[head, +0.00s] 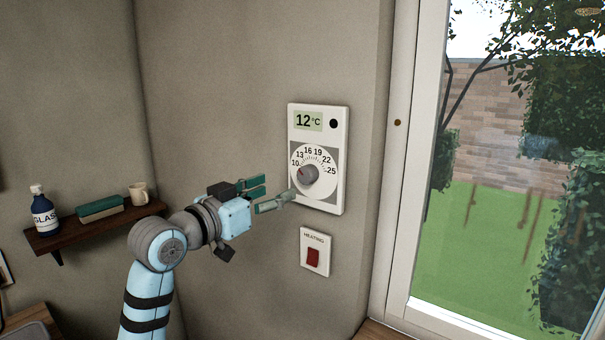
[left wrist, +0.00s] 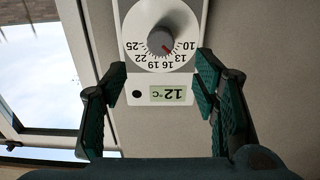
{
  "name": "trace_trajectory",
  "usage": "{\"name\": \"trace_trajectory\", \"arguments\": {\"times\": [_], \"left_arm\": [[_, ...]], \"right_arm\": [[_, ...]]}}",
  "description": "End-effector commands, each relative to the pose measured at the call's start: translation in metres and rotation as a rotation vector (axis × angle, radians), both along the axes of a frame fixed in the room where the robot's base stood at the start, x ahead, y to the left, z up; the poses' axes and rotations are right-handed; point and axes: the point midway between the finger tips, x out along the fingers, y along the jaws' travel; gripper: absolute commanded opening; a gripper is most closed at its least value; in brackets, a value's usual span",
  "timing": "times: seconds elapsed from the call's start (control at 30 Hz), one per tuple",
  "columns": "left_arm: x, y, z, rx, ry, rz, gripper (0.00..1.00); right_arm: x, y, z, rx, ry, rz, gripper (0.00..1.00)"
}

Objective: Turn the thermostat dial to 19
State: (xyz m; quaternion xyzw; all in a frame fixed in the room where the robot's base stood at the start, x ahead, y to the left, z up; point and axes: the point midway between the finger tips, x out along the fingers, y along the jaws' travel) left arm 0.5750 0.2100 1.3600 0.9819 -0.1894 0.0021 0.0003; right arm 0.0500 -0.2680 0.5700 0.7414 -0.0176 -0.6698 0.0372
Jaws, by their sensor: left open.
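The white thermostat (head: 334,195) is on the wall, and its display (head: 308,121) reads 12 °C. Its grey dial (head: 308,174) has a red mark pointing between 10 and 13; the scale runs 10 to 25. My left gripper (head: 272,192) is open and empty, just left of the thermostat and pointing at it. In the left wrist view the thermostat appears upside down, with the dial (left wrist: 172,38) beyond the two spread fingers (left wrist: 158,100), apart from them. My right gripper is not in view.
A heating switch (head: 314,252) with a red rocker is on the wall below the thermostat. A window (head: 400,150) is to the right. A wall shelf (head: 90,230) at the left holds a bottle (head: 43,211), a green box (head: 100,208) and a mug (head: 138,194).

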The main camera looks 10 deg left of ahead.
Motion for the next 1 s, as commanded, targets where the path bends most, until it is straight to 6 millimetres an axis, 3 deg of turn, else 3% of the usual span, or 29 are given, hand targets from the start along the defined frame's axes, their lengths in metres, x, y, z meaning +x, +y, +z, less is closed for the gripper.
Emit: {"name": "trace_trajectory", "arguments": {"times": [0.2, 0.33, 0.5, 0.77, 1.0], "left_arm": [[0.060, -0.024, 0.003, -0.004, 0.005, -0.001, 0.55], [0.086, -0.034, 0.003, -0.002, 0.002, 0.001, 0.55], [0.101, -0.040, 0.001, -0.001, 0.001, 0.002, 0.55], [0.103, -0.040, -0.001, 0.000, 0.001, 0.003, 0.55], [0.103, -0.040, -0.001, 0.000, 0.001, 0.003, 0.16]], "right_arm": [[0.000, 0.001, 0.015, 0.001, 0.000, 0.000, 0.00], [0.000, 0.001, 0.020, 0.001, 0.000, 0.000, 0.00], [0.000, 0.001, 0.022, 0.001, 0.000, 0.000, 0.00], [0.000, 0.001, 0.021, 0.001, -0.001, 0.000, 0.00], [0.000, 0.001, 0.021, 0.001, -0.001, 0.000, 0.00]]}}
